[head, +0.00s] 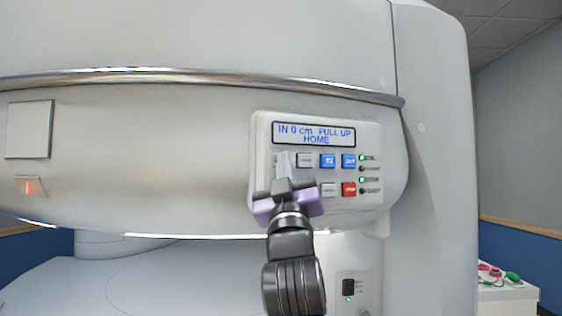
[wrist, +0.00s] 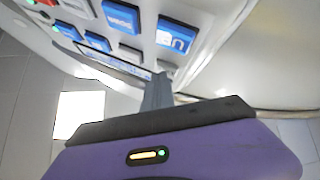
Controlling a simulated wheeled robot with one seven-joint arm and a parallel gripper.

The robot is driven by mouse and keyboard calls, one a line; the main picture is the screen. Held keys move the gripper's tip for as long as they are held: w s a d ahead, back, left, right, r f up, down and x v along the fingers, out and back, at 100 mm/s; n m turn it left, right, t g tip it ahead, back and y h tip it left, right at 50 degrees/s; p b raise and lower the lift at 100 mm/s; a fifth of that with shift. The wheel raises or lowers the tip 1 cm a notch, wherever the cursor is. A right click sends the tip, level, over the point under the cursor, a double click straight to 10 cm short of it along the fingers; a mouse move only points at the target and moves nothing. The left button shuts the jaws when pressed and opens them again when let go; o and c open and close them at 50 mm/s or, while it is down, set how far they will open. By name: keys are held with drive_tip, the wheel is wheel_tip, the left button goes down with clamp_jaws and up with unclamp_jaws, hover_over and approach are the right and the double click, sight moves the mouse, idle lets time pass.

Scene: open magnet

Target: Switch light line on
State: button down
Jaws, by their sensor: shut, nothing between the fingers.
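The control panel (head: 262,130) is on the magnet's front, with a display (head: 314,134) reading "IN 0 cm FULL UP HOME". Its upper row shows a pale button (head: 304,160) and two blue buttons (head: 328,160); the lower row shows a pale button (head: 328,189) and a red one (head: 348,189). In the wrist view the fingertips (wrist: 158,85) are close to the panel; contact is unclear.
Indicator lights (head: 362,157) line the panel's right side, some green. A metal rail (head: 200,75) runs above the panel. A small plate with a red light (head: 30,187) is at left. A white cart (head: 505,292) with coloured items stands at lower right.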

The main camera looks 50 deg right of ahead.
idle(0.5)
drive_tip(key=shift+s+a, duration=0.3)
drive_tip(key=shift+s, duration=0.45)
drive_tip(key=shift+s+a+p, duration=0.25)
drive_tip(key=shift+s+a, duration=0.15)
drive_tip(key=shift+s, duration=0.35)
drive_tip(key=shift+s+a+p, duration=0.25)
drive_tip(key=shift+s+a, duration=0.1)
drive_tip(key=shift+s, duration=0.4)
drive_tip(key=shift+s+a+p, duration=0.25)
drive_tip(key=shift+s+a, duration=0.15)
drive_tip(key=shift+s, duration=0.35)
